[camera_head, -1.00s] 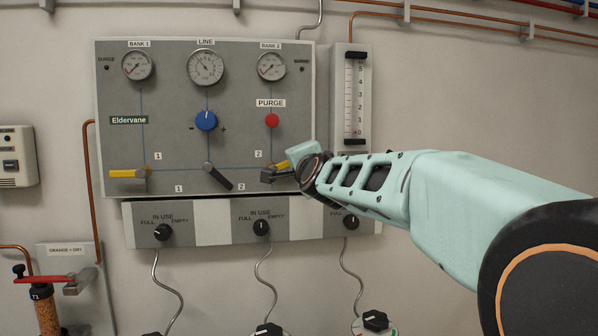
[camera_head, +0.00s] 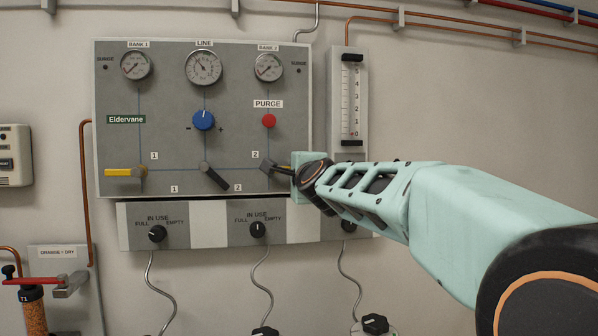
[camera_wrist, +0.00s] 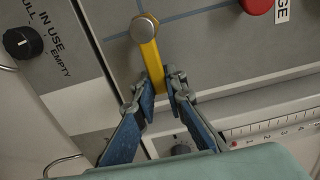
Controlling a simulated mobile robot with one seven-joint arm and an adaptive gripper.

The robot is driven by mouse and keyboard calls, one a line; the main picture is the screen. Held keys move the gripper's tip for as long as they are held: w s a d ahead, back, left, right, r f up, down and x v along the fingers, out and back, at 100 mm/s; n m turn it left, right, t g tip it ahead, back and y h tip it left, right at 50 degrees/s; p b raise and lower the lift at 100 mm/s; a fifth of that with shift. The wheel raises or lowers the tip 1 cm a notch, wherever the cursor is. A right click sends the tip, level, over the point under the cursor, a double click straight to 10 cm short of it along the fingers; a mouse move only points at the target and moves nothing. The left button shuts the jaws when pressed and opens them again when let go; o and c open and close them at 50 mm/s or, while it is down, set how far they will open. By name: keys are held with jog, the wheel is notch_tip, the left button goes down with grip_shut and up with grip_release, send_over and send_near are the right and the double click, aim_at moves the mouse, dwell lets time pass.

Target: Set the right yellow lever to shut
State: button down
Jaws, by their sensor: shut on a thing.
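The right yellow lever (camera_head: 284,166) sits on the grey panel (camera_head: 230,110), below the red purge button and by the label 2. It points right from its grey pivot, about level. In the wrist view the lever (camera_wrist: 149,50) runs down from its round pivot cap to between the blue finger pads. My gripper (camera_wrist: 158,82) is shut on the lever's outer part. In the head view my gripper (camera_head: 287,172) reaches in from the right, and my wrist hides the lever's end.
The left yellow lever (camera_head: 120,172) points left. A black lever (camera_head: 215,176) stands between them, slanting down right. The red purge button (camera_head: 269,121) is above the right lever. A lower strip with black knobs (camera_head: 258,230) lies below. A flow tube (camera_head: 352,95) stands to the right.

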jog(key=shift+r, duration=0.1)
jog(key=c, duration=1.9)
grip_release()
jog(key=shift+c, duration=0.2)
